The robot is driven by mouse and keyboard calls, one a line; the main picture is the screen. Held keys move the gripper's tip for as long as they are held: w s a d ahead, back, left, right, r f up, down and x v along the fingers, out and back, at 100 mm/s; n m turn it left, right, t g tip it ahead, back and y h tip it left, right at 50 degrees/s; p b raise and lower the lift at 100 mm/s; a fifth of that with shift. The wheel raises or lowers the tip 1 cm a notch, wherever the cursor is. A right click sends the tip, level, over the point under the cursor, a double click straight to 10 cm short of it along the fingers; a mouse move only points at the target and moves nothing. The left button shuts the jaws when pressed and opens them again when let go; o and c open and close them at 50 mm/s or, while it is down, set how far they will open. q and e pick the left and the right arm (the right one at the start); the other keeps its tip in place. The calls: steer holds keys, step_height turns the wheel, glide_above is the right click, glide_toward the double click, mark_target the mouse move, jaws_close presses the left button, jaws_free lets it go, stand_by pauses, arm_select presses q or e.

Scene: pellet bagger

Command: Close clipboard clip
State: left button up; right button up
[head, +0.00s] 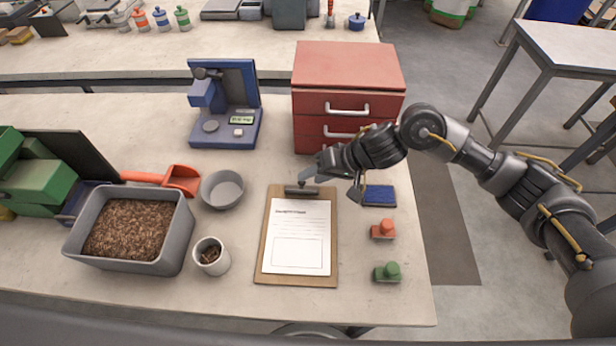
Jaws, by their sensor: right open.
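The clipboard (262,262) lies on the table in front of the red drawer unit, with a white printed sheet (299,235) flat on it. Its grey metal clip (301,190) is at the far edge, across the top of the sheet. A lever part of the clip appears raised at its right side, close to my gripper. My right gripper (338,178) is open just to the right of the clip, above the far right corner of the clipboard. I cannot tell whether a fingertip touches the clip. My left gripper is not in view.
A red drawer unit (348,65) stands right behind the gripper. A blue ink pad (379,196), a red stamp (383,229) and a green stamp (387,271) lie right of the clipboard. A white cup (211,256), grey bowl (222,188) and pellet bin (170,250) stand left.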

mark_target(302, 186)
steer(key=shift+x, duration=1.4)
steer(key=shift+c, duration=0.2)
steer(key=shift+s, duration=0.1)
jaws_close()
